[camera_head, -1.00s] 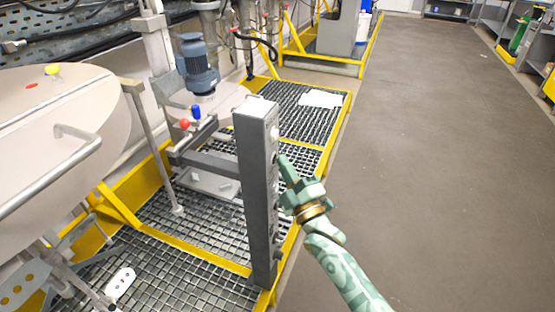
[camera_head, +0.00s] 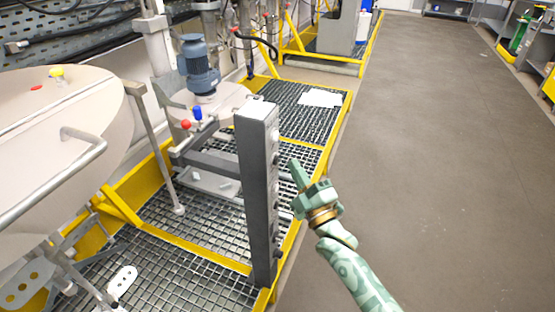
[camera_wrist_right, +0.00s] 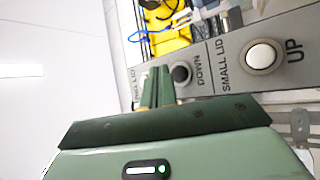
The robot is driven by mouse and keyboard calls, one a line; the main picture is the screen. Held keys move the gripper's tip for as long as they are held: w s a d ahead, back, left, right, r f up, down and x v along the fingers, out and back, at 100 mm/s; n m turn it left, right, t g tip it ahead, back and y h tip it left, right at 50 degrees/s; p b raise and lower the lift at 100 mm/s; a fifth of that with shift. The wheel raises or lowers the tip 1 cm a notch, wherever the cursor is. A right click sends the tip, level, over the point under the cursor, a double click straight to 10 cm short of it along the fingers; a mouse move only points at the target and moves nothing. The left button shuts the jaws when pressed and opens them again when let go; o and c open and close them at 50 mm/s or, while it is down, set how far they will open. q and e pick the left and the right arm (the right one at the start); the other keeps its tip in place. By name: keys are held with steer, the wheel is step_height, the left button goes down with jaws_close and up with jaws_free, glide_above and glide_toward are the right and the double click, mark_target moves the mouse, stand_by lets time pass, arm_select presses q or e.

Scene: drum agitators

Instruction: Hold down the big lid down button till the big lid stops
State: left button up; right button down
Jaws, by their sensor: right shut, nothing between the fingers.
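A tall grey control post (camera_head: 257,190) stands at the edge of the grated platform. In the wrist view its panel carries a black DOWN button (camera_wrist_right: 181,73) and a white UP button (camera_wrist_right: 262,57), beside printed SMALL LID labels. A further label at the panel's left is partly hidden by my fingers, and I cannot read it fully. My right gripper (camera_head: 296,168) is shut and empty, just right of the post and apart from it. Its fingers also show in the wrist view (camera_wrist_right: 157,85), in front of the panel. The big pale lid (camera_head: 95,110) with its handle is at the left. My left gripper is not in view.
A blue motor (camera_head: 197,65) stands behind the post, near red and blue knobs. Yellow-edged grating (camera_head: 195,225) lies around the post's foot. The floor (camera_head: 440,170) to the right is clear. Shelves stand at the far right.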

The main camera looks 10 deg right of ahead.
steer(key=s+d, duration=0.1)
steer(key=s+d+p, duration=0.1)
steer(key=d, duration=0.1)
steer(key=shift+s+d, duration=0.1)
stand_by(0.4)
